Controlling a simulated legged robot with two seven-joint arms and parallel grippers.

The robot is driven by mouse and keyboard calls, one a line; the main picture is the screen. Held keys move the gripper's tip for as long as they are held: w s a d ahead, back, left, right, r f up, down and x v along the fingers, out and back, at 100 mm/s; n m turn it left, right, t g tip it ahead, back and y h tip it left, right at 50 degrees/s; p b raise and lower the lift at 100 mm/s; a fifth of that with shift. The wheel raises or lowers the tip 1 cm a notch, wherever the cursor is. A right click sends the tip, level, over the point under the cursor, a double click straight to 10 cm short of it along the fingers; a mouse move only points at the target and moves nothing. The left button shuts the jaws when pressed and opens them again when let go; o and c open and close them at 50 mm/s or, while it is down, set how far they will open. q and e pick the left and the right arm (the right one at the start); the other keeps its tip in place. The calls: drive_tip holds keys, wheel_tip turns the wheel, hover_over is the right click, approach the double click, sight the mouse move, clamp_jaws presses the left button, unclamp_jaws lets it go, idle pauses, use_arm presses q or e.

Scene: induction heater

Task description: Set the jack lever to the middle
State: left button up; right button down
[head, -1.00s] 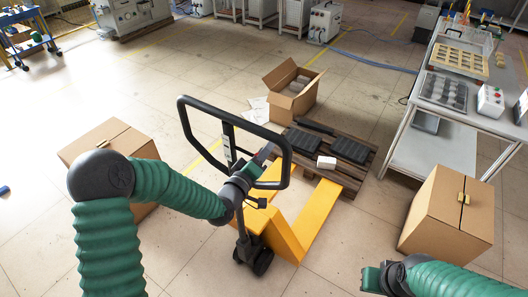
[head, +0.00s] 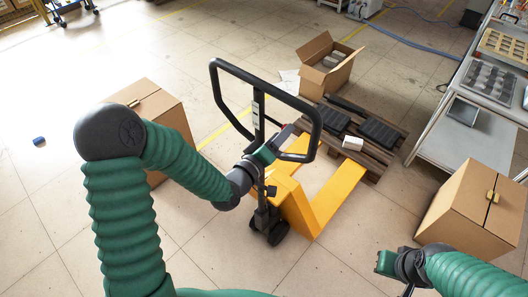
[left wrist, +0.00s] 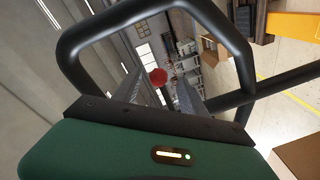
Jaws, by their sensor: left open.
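The pallet jack's yellow forks (head: 335,198) reach under a wooden pallet, and its black loop handle (head: 222,95) stands tilted above them. My left gripper (head: 285,134) is open at the loop's lower right part. In the left wrist view the handle loop (left wrist: 75,42) arches around the two open fingers (left wrist: 160,88). A round red knob (left wrist: 158,76) shows between the fingertips; I cannot tell its distance or whether it is the lever's end. The lever is not clear in the head view. My right gripper (head: 384,263) is at the lower right, away from the jack, its fingers unclear.
The pallet (head: 383,160) carries black trays (head: 375,132) and a small white box (head: 352,143). An open carton (head: 327,66) stands behind it. Closed cartons stand left (head: 165,107) and right (head: 470,205). A workbench (head: 450,130) is at the right edge. Floor in front is clear.

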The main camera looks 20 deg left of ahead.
use_arm(q)
drive_tip(key=p+v, duration=1)
drive_tip(key=shift+a, duration=0.25)
